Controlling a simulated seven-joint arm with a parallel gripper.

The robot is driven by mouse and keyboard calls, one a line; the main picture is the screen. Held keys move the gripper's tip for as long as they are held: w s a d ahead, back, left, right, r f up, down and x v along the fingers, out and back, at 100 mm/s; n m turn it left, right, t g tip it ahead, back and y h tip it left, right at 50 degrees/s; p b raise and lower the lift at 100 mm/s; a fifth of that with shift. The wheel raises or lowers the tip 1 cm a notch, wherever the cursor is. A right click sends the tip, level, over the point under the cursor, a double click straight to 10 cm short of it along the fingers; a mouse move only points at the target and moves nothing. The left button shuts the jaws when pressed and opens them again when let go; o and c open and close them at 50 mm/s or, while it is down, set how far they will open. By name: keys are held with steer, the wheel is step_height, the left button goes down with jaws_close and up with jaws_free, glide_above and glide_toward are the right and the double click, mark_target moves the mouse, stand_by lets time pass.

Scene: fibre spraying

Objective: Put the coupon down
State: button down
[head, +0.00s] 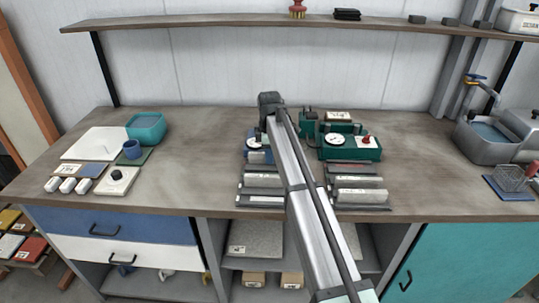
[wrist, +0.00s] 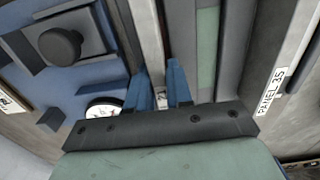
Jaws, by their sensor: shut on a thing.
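In the wrist view my gripper (wrist: 160,88) has its two blue fingers closed around a narrow pale strip, which looks like the coupon (wrist: 151,45). A small marked end of it shows between the fingers. The strip runs away from me, between a blue device (wrist: 95,75) on the left and long grey and green bars on the right. I cannot tell whether it touches them. In the head view my arm hides the gripper and the coupon. The blue device (head: 259,157) shows there left of my arm.
The blue device has a black knob (wrist: 60,45) and a round dial (wrist: 103,107). A green device (head: 365,151) stands right of my arm. Grey slabs (head: 262,181) lie in front of the blue device.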

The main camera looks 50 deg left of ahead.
steer(key=shift+f, duration=0.15)
steer(key=c, duration=1)
jaws_free()
step_height(320, 180, up, 12)
steer(key=shift+r, duration=0.2)
